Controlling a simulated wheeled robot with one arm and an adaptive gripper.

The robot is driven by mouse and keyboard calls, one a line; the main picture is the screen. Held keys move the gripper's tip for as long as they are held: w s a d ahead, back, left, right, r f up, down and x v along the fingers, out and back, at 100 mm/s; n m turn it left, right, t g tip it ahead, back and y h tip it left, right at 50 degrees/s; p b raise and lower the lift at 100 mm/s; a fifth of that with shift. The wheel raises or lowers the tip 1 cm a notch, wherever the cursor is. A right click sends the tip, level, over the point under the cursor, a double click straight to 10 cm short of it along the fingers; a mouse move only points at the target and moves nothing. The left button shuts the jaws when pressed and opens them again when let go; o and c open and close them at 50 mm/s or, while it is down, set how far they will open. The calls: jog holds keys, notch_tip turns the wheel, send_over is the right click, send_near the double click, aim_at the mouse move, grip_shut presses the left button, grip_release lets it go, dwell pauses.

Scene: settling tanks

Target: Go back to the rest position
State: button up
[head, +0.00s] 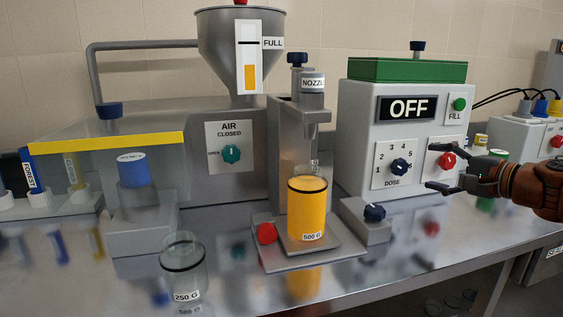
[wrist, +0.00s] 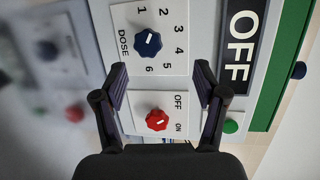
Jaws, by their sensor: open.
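My gripper (head: 434,167) is at the right of the head view, in front of the white control box (head: 352,150). Its two fingers are spread apart with nothing held. In the wrist view the open fingers (wrist: 160,88) frame the red OFF/ON knob (wrist: 157,120), which lies between them and a little nearer the palm. I cannot tell how far the fingertips are from the panel. The red knob (head: 446,161) also shows in the head view, and the display (head: 407,108) above reads OFF. The blue dose knob (head: 400,167) is just left of the fingers.
A jar of yellow-orange material (head: 307,212) marked 500 G stands under the nozzle (head: 313,90). An empty 250 G glass jar (head: 183,268) stands front left. A blue knob block (head: 367,222) sits below the box.

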jog(key=s+a+n+g+p, duration=0.1)
jog(key=a+p, duration=0.1)
jog(key=a, duration=0.3)
jog(key=s+a+r+n+g+y+p, duration=0.1)
jog(key=s+a+n+g+p, duration=0.1)
jog(key=a, duration=0.3)
jog(key=s+a+r+n+g+p, duration=0.1)
jog(key=a+n+g+p, duration=0.1)
jog(key=a, duration=0.3)
jog(key=shift+s+r, duration=0.25)
jog(key=shift+s, duration=0.05)
jog(key=s+a+f+n+g+h+p, duration=0.2)
jog(key=s+a+n+g+p, duration=0.15)
jog(key=s+p, duration=0.5)
jog(key=s+a+f+n+g+h+p, duration=0.25)
jog(key=s+a+g+p, duration=0.25)
jog(key=s, duration=0.6)
jog(key=s+d+n+g+h+p, duration=0.1)
jog(key=s+d+h+p, duration=0.1)
jog(key=s, duration=0.4)
jog(key=s+d+r+n+g+h+p, duration=0.1)
jog(key=s+d+h+p, duration=0.1)
jog(key=s+d+p, duration=0.2)
jog(key=shift+s+d+r+g+p, duration=0.2)
jog(key=shift+s+r+g+p, duration=0.3)
jog(key=shift+s, duration=0.6)
jog(key=shift+f, duration=0.2)
